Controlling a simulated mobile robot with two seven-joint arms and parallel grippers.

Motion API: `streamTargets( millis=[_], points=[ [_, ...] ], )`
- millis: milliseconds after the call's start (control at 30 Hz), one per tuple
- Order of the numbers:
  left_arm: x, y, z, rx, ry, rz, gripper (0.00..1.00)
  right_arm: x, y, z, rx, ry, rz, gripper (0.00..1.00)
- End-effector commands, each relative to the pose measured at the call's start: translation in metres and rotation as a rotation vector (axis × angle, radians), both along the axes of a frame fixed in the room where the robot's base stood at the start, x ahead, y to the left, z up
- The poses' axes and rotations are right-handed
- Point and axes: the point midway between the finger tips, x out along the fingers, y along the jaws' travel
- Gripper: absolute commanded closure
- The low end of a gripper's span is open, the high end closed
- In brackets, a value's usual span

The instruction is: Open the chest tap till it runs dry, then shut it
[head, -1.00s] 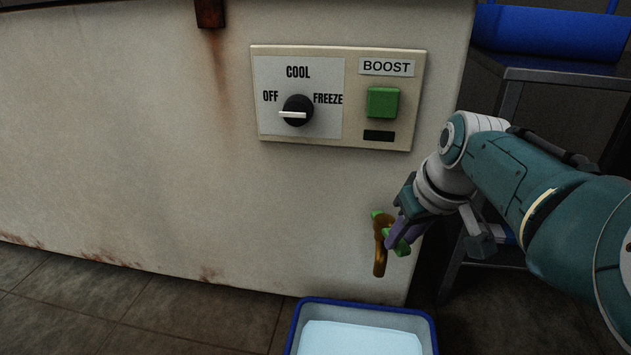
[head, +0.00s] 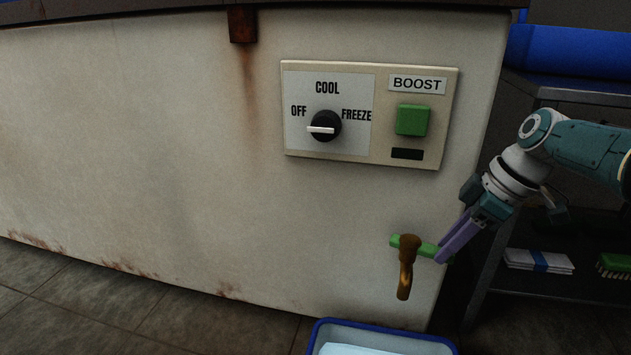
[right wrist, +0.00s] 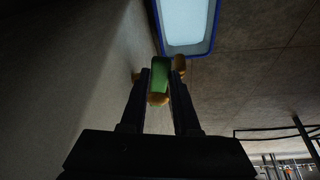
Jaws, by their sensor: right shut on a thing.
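The brass tap (head: 405,278) sticks out low on the right of the pale chest front (head: 190,200), spout down. Its green handle (head: 428,248) lies nearly level across the top of the tap. My right gripper (head: 446,250) is shut on the handle's right end. In the right wrist view the green handle (right wrist: 160,76) sits between the dark fingers (right wrist: 164,88). No stream shows under the spout. A blue-rimmed tray (head: 385,333) stands below; in the right wrist view it (right wrist: 212,40) holds something pale. My left gripper is not in view.
A control panel (head: 440,130) with a dial (head: 325,127) and a green button (head: 412,120) is above the tap. A dark shelf unit (head: 590,97) with a blue item (head: 570,55) stands at the right, behind my arm. Tiled floor (head: 120,310) is clear at the left.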

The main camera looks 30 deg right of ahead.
Motion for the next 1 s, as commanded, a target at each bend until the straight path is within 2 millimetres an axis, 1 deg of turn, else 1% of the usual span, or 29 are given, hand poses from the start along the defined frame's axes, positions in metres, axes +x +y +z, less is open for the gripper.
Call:
streamTargets(
  millis=[33, 300, 833, 867, 1000],
  points=[
    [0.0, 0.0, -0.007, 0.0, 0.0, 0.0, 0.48, -0.002, -0.003, -0.004, -0.003, 0.003, 0.019, 1.0],
    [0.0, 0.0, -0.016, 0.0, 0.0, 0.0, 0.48, -0.005, -0.007, -0.003, -0.003, 0.003, 0.1, 1.0],
    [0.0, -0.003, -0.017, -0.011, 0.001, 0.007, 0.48, -0.005, -0.008, -0.002, -0.003, 0.003, 0.12, 1.0],
    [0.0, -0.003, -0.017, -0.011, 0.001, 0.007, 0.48, -0.005, -0.008, -0.002, -0.003, 0.003, 0.12, 0.67],
    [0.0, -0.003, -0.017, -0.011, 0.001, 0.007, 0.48, -0.005, -0.008, -0.001, -0.002, 0.002, 0.12, 0.51]
  ],
)
